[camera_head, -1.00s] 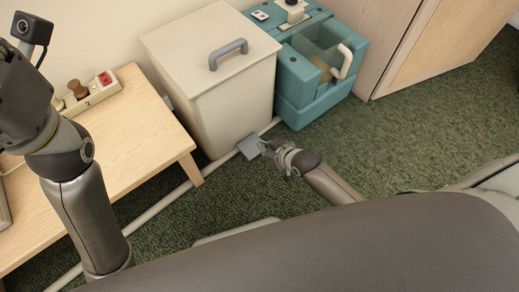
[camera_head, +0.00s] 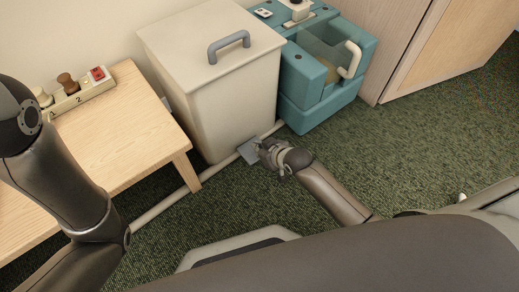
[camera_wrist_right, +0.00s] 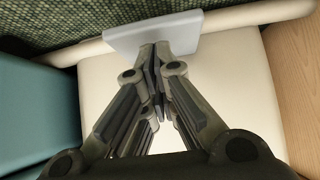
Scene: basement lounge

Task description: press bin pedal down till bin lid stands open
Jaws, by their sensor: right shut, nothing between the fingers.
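The cream bin (camera_head: 208,88) stands against the wall. Its lid (camera_head: 207,45), with a grey handle, looks closed. The grey pedal (camera_head: 249,151) sticks out low at the bin's front right. My right gripper (camera_head: 262,147) is at the pedal and partly covers it in the head view. In the right wrist view the shut, empty fingers (camera_wrist_right: 154,50) overlap the pedal plate (camera_wrist_right: 150,34); I cannot tell for sure whether they touch it. Of my left arm only links show in the head view; its gripper is out of view.
A wooden table (camera_head: 130,120) with a strip of knobs and a red switch (camera_head: 97,73) stands left of the bin. A teal machine (camera_head: 318,90) stands close to its right. A pale pipe (camera_head: 165,203) runs along the floor. Green carpet (camera_head: 410,135) is clear to the right.

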